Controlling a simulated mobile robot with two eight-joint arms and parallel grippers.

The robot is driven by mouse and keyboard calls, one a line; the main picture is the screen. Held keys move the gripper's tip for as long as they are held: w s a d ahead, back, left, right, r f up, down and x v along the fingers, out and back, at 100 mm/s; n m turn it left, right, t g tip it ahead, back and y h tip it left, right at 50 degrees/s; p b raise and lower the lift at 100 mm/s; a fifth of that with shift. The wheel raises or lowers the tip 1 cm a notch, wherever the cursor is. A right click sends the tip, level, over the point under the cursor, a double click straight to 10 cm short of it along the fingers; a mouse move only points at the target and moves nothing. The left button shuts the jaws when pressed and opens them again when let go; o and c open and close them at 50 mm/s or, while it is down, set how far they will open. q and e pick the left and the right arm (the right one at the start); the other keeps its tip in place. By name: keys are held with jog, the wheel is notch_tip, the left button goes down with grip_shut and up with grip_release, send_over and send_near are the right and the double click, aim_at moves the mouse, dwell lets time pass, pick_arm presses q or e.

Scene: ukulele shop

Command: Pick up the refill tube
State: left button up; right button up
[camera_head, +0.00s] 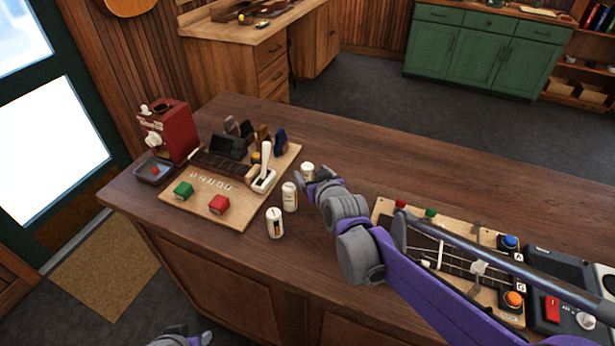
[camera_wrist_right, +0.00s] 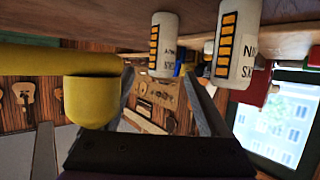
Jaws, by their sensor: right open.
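Three white refill tubes with printed labels stand upright in a row on the wooden counter: a far one (camera_head: 308,171), a middle one (camera_head: 290,197) and a near one (camera_head: 274,223). I cannot read which is which. My right gripper (camera_head: 318,181) is at the far tube and hides part of it. In the right wrist view, the open right gripper (camera_wrist_right: 160,82) has nothing clearly between its fingers. One tube (camera_wrist_right: 163,45) shows beyond the fingertips, and another tube (camera_wrist_right: 236,45) is to its right. My left gripper (camera_head: 182,337) is at the bottom edge, mostly cut off.
A wooden board (camera_head: 240,205) with a green block (camera_head: 183,190), a red block (camera_head: 219,204) and a white lever (camera_head: 265,165) lies left of the tubes. A red machine (camera_head: 168,130) stands behind it. A fretted board (camera_head: 455,255) lies right. The counter's back middle is clear.

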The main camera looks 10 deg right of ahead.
aim_at(309, 171)
jog(key=x, duration=0.4)
jog(key=shift+w+a+f, duration=0.1)
jog(key=shift+w, duration=0.05)
grip_shut()
